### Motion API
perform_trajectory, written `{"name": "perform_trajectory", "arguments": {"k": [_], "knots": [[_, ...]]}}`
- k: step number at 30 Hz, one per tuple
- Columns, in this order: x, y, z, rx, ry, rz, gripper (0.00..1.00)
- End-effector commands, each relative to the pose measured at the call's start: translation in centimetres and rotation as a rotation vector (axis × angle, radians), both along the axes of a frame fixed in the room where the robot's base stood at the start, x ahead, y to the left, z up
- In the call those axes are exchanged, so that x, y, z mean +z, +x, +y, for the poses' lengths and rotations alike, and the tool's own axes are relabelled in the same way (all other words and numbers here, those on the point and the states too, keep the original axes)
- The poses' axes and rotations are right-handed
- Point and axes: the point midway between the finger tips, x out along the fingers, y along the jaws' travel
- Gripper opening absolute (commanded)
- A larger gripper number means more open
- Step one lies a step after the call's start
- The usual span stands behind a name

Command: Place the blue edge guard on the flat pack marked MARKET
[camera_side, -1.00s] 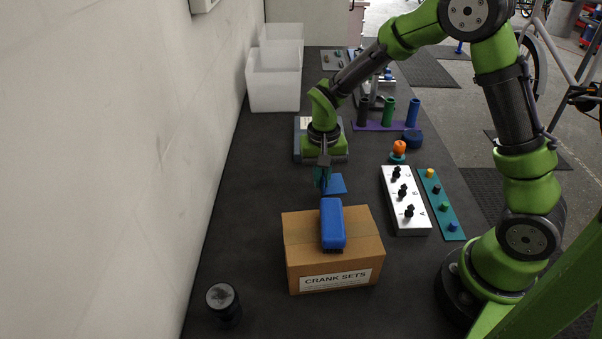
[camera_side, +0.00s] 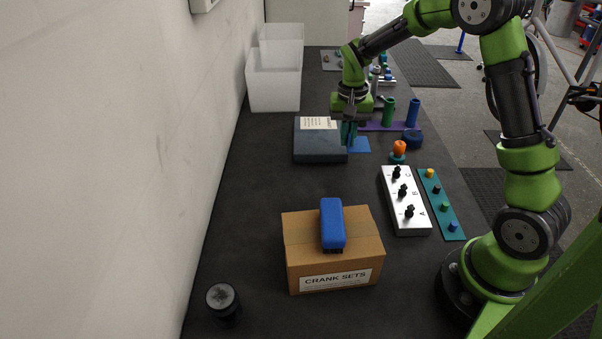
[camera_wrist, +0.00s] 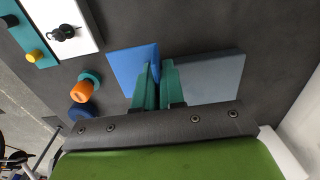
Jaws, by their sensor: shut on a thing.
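The blue edge guard (camera_side: 360,145) is held in my gripper (camera_side: 349,136), whose teal fingers are shut on it. In the wrist view the guard (camera_wrist: 135,68) extends to the left of the fingers (camera_wrist: 158,88). A dark grey flat pack (camera_side: 318,148) with a pale label lies on the bench; the label's print is too small to read. In the wrist view the pack (camera_wrist: 210,80) lies just right of the fingers. The guard is at the pack's right-hand edge; I cannot tell whether they touch. The fingers hide the guard's gripped part.
A cardboard box (camera_side: 300,245) marked CRANK SETS carries a blue brush-like item (camera_side: 332,222). A silver knob panel (camera_side: 415,222), a teal strip (camera_side: 436,200) and an orange-topped piece (camera_side: 399,148) stand right. Upright tubes (camera_side: 388,112) and white bins (camera_side: 275,85) are behind.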

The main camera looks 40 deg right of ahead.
Motion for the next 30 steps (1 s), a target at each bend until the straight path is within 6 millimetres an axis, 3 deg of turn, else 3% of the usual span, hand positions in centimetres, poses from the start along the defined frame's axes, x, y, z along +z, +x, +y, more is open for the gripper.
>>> {"name": "perform_trajectory", "arguments": {"k": [6, 13, 23, 30], "knots": [[-0.6, 5.2, -1.2, 0.000, 0.000, 0.000, 0.00], [-1.0, 9.1, -2.2, 0.000, 0.001, 0.001, 0.00], [-1.1, 11.0, -2.6, 0.000, 0.001, 0.001, 0.00], [-4.5, 10.9, -2.6, 0.001, 0.001, 0.001, 0.00]]}}
